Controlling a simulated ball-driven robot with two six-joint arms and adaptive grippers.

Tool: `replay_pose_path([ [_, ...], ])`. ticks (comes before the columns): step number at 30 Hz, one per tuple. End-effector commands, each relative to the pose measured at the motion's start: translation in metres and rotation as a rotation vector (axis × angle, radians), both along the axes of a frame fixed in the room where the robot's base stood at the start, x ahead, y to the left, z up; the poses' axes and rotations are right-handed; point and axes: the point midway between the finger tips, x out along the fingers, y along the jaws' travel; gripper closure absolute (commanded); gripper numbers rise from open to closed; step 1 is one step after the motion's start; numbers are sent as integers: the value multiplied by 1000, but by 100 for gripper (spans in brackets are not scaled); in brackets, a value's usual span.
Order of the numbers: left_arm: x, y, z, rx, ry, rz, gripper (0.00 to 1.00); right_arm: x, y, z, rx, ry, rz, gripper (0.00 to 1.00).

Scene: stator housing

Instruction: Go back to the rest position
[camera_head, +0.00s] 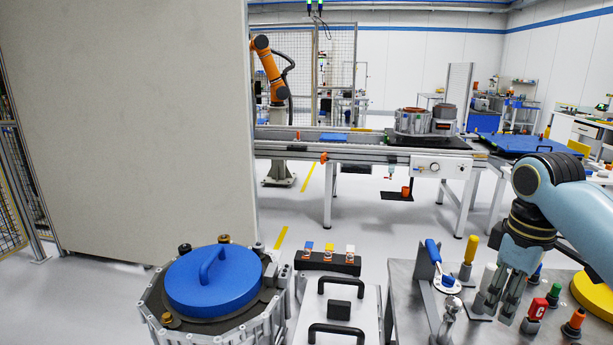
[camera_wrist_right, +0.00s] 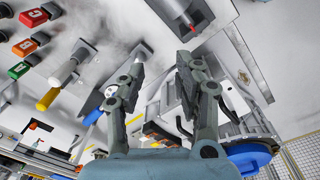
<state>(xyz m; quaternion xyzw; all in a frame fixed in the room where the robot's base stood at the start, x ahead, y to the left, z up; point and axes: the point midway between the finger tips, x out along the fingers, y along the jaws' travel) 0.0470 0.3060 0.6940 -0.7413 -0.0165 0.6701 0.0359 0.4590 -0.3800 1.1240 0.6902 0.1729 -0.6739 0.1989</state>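My right gripper (camera_head: 497,300) hangs fingers-down over the grey tool table (camera_head: 405,290) at the right of the head view. In the right wrist view its two fingers (camera_wrist_right: 160,72) stand apart with nothing held between them. The right arm comes in from the right edge. My left gripper and left arm are not in the head view. The stator housing (camera_head: 262,325) stands at the lower left with a blue lid (camera_head: 215,285) with a handle on top. The blue lid also shows at the lower right of the wrist view (camera_wrist_right: 248,158).
Near the right gripper stand a blue-handled tool (camera_head: 433,252), a yellow-handled tool (camera_head: 471,249), a red block marked C (camera_head: 535,312) and a yellow disc (camera_head: 594,296). A plate with black handles (camera_head: 336,332) lies between housing and table. A tall grey panel (camera_head: 125,130) fills the left.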

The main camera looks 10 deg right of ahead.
Motion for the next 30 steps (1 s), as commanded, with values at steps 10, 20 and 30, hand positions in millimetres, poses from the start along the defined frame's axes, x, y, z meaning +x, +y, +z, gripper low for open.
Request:
replay_pose_path([
  [10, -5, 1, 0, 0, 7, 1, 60, -72, 49, -39, -20, -84, -94, 66],
  [20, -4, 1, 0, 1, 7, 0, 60, -156, 92, -38, 3, -202, -260, 66],
  [30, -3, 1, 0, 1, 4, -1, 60, -217, 109, -8, 32, -296, -427, 66],
])
